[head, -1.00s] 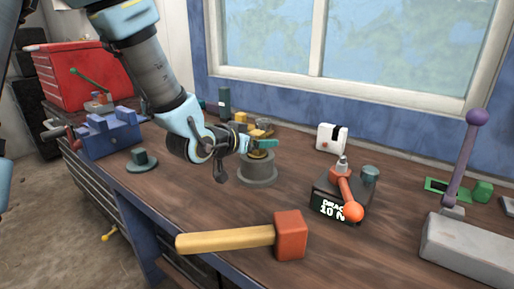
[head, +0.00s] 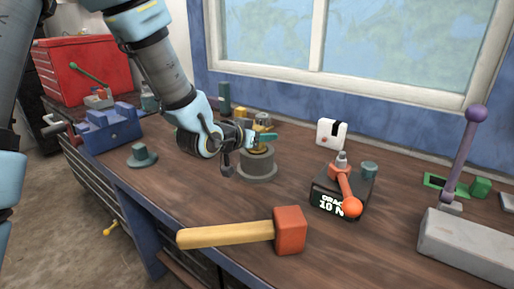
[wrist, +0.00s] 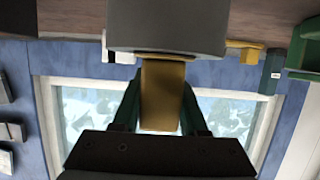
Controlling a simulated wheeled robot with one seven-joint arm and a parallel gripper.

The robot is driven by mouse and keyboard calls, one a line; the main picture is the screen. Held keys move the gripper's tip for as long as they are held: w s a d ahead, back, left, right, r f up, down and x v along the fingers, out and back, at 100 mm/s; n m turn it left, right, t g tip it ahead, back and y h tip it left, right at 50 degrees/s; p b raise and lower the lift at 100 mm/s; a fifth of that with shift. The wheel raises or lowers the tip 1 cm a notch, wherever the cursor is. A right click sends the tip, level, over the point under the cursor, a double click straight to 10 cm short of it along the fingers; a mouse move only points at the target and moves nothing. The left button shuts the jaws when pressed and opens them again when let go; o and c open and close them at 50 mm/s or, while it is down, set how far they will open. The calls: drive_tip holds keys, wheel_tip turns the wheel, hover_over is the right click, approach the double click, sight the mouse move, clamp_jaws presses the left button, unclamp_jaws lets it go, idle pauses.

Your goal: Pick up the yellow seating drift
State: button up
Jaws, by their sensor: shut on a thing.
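My gripper (head: 262,138) is at the far middle of the bench, over a grey stepped cylinder (head: 258,163). Its green fingers (wrist: 160,102) are shut on a yellow, brass-coloured piece (wrist: 162,90), which I take to be the yellow seating drift. In the head view only a little of the drift (head: 259,148) shows, between the fingers and the cylinder's top. In the wrist view its other end meets or passes behind a grey body (wrist: 166,28). I cannot tell whether the drift still touches the cylinder.
Yellow pieces (head: 240,113) and a dark green post (head: 224,97) stand behind my gripper. A torque driver on a black block (head: 340,195) is to the right. A mallet (head: 290,230) lies in front. A blue vice (head: 110,132) is left. Bare bench lies between mallet and cylinder.

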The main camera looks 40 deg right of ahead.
clamp_jaws()
wheel_tip(320, 180, up, 10)
drive_tip(key=b, duration=0.1)
idle(0.6)
idle(0.7)
